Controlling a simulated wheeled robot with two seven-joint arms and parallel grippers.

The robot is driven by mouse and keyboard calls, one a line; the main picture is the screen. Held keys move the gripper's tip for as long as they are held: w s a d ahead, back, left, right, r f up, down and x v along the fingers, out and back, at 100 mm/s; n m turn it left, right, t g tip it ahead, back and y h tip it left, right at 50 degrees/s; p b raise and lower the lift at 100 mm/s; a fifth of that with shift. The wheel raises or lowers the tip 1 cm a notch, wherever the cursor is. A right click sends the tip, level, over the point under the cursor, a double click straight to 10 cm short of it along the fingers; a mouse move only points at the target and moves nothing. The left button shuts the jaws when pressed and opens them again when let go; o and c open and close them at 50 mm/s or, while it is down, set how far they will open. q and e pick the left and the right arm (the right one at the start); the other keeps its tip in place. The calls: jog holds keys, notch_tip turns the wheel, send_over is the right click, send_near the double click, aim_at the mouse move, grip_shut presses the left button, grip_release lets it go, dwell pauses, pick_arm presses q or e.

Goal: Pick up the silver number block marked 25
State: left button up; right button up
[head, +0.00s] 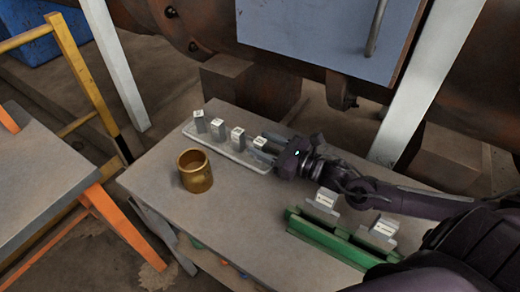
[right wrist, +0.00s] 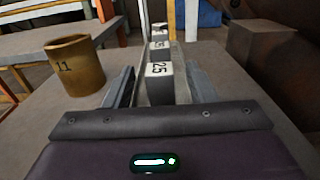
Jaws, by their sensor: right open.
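The silver block marked 25 (right wrist: 159,82) stands upright between the two fingers of my right gripper (right wrist: 160,88) in the right wrist view. The fingers are apart, one on each side of it; I cannot tell whether they touch it. In the head view this block (head: 260,143) is the rightmost of a row on a pale tray (head: 225,148), with my right gripper (head: 265,150) reaching it from the right. The other silver blocks (head: 217,127) stand farther left in the row; their numbers are hard to read. My left gripper is not in view.
A brass cup (head: 195,172) marked 11 stands in front of the tray on the grey table (head: 150,185). A green rack (head: 325,238) with silver pieces stands below my right arm. A rusty machine with a blue-grey panel (head: 325,35) is behind the table.

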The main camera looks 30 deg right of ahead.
jog(key=c, duration=1.1)
jog(key=shift+r, duration=0.1)
